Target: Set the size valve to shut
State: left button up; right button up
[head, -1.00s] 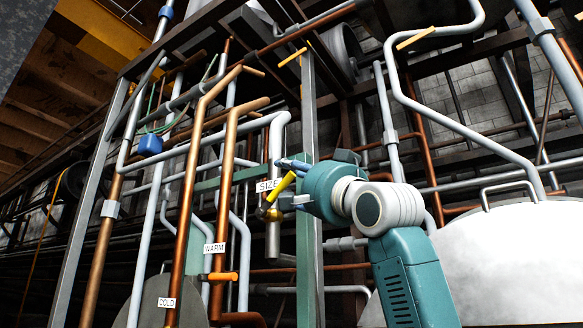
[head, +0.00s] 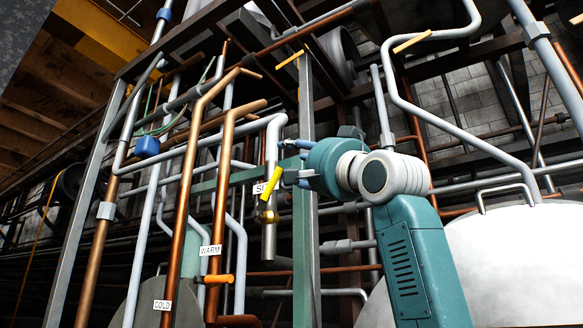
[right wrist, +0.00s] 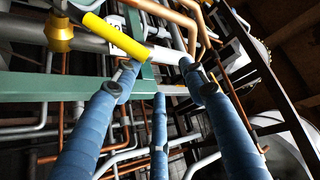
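The size valve has a yellow bar handle (head: 270,184) on a brass body (head: 268,215) near the end of a down-turned grey pipe. The handle stands steeply, leaning right at its top, and partly covers the SIZE label (head: 259,189). My right gripper (head: 284,160) is open beside the handle's upper end. In the right wrist view, the yellow handle (right wrist: 112,35) runs across the upper left, its end close to the left blue fingertip. The space between the spread fingers (right wrist: 158,78) looks empty. I cannot tell whether finger and handle touch. My left gripper is out of view.
A grey-green upright post (head: 306,230) stands just behind my right gripper. Copper pipes labelled WARM (head: 210,250) and COLD (head: 162,305) run at left, with an orange handle (head: 214,279) on the lower part. A large white tank (head: 515,265) fills the lower right.

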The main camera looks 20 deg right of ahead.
jog(key=s+d+r, duration=0.1)
jog(key=s+r, duration=0.3)
jog(key=s, duration=0.6)
jog(key=shift+d, duration=0.35)
dwell(0.3)
